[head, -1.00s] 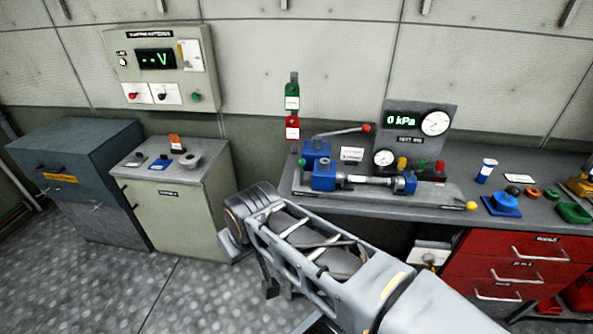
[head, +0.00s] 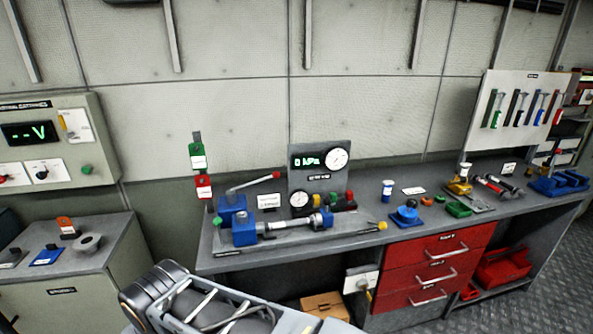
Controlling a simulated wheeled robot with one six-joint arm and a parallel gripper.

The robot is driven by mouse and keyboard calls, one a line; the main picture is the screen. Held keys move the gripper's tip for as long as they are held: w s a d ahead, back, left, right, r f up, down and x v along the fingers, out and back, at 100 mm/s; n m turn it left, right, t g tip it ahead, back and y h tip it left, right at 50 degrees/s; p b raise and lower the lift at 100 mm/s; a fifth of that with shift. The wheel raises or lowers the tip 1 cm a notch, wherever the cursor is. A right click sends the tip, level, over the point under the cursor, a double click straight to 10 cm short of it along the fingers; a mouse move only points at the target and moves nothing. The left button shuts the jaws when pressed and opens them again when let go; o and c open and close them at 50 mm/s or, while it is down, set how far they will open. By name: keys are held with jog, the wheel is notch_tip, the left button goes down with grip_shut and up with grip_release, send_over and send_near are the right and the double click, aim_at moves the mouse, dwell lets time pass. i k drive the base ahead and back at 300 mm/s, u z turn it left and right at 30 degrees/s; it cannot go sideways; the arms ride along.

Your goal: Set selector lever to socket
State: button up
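I cannot tell for sure which part is the selector lever, and no label reading "socket" is legible. On the blue test rig (head: 244,235) on the bench, a lever with a red ball end (head: 252,182) slants up to the right. A rod with a yellow knob (head: 382,226) lies low along the rig's front right. Under the bench top, a white plate box (head: 360,281) carries a small yellowish handle. Part of my arm shows at the bottom left, in front of the bench; my gripper is not in view.
The grey bench (head: 335,238) carries a 0 kPa gauge panel (head: 319,176), a blue-and-white bottle (head: 387,190) and small coloured parts. Red drawers (head: 435,262) stand below. A pale cabinet (head: 70,290) is at left, a tool board (head: 525,108) at right. Floor is open at far right.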

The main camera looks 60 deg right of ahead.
aim_at(382, 225)
jog(key=z, duration=0.7)
jog(key=k, duration=0.35)
jog(key=z, duration=1.85)
jog(key=i, duration=0.5)
jog(key=z, duration=0.05)
